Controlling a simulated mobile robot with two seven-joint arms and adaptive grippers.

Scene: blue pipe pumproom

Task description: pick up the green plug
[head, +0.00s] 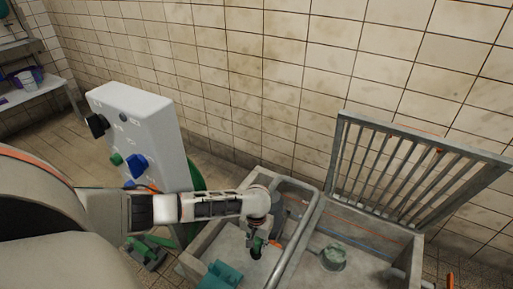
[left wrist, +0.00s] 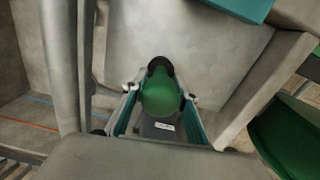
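The green plug (left wrist: 160,97) shows in the left wrist view as a rounded green body with a black end. It lies between the two fingers of my left gripper (left wrist: 160,94). The fingers are apart, with narrow gaps visible at the plug's sides. I see no clear contact. In the head view my left gripper (head: 260,243) reaches down into the left part of a grey concrete basin (head: 224,225). There the plug is mostly hidden by the gripper. My right gripper is not in view.
A grey pipe (head: 291,250) runs beside my left gripper. A barred grate (head: 405,172) stands raised behind the basin's right part. A teal block (head: 222,275) is at the basin's near side. A white control box (head: 139,137) with coloured fittings stands to the left.

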